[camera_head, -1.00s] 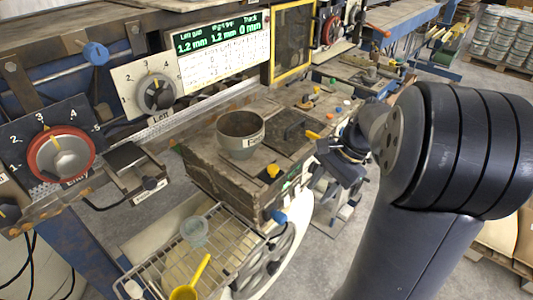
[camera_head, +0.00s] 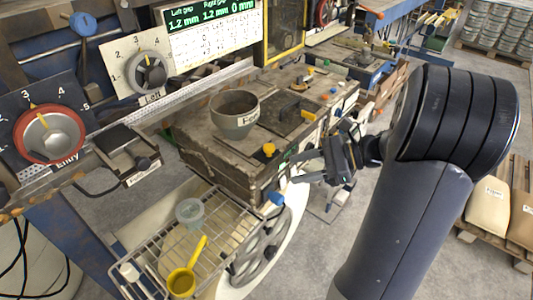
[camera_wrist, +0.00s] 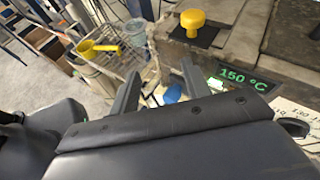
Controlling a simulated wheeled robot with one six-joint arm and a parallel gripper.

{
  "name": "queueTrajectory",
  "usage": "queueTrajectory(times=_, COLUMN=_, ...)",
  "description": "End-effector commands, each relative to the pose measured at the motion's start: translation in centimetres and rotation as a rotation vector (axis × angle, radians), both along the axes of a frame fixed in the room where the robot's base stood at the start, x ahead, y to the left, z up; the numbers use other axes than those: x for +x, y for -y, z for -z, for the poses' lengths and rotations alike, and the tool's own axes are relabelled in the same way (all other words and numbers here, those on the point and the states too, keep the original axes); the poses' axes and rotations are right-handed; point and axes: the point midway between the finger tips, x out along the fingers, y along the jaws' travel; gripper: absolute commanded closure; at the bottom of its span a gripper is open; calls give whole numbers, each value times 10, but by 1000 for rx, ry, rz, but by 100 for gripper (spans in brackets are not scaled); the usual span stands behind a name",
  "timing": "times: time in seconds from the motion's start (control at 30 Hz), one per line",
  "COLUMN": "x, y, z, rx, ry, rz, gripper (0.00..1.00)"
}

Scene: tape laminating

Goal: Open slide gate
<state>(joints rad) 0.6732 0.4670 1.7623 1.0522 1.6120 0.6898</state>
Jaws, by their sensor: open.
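The grey machine block (camera_head: 215,168) carries a grey bowl (camera_head: 233,122) with a partly readable label. A dark plate (camera_head: 286,109) with a yellow handle (camera_head: 308,115) lies on its top, right of the bowl; I cannot tell for sure that this is the slide gate. A yellow knob (camera_head: 269,149) sits at the block's front edge and also shows in the wrist view (camera_wrist: 193,19). My gripper (camera_head: 298,168) is open and empty, right of the block's front side, apart from the handle. Its two fingers (camera_wrist: 160,72) point toward the block in the wrist view.
A wire rack (camera_head: 150,262) holds a clear cup (camera_head: 189,211) and a yellow scoop (camera_head: 183,280). A 150 °C display (camera_wrist: 244,79) is close right of the fingers.

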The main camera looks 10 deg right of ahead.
Motion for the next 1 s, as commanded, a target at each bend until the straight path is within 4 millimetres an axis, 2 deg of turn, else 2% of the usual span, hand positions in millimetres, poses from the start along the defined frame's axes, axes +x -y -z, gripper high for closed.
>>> queueTrajectory(times=0.1, x=9, y=13, z=-3, rx=200, ry=1, rz=135, gripper=55)
queueTrajectory(times=0.2, x=14, y=24, z=-10, rx=315, ry=14, rz=211, gripper=55)
queueTrajectory(times=0.33, x=17, y=32, z=-15, rx=390, ry=24, rz=261, gripper=55)
queueTrajectory(times=0.43, x=20, y=30, z=-17, rx=404, ry=28, rz=269, gripper=55)
queueTrajectory(times=0.57, x=27, y=17, z=-19, rx=404, ry=27, rz=266, gripper=55)
queueTrajectory(times=1.0, x=65, y=-45, z=-18, rx=400, ry=27, rz=266, gripper=55)
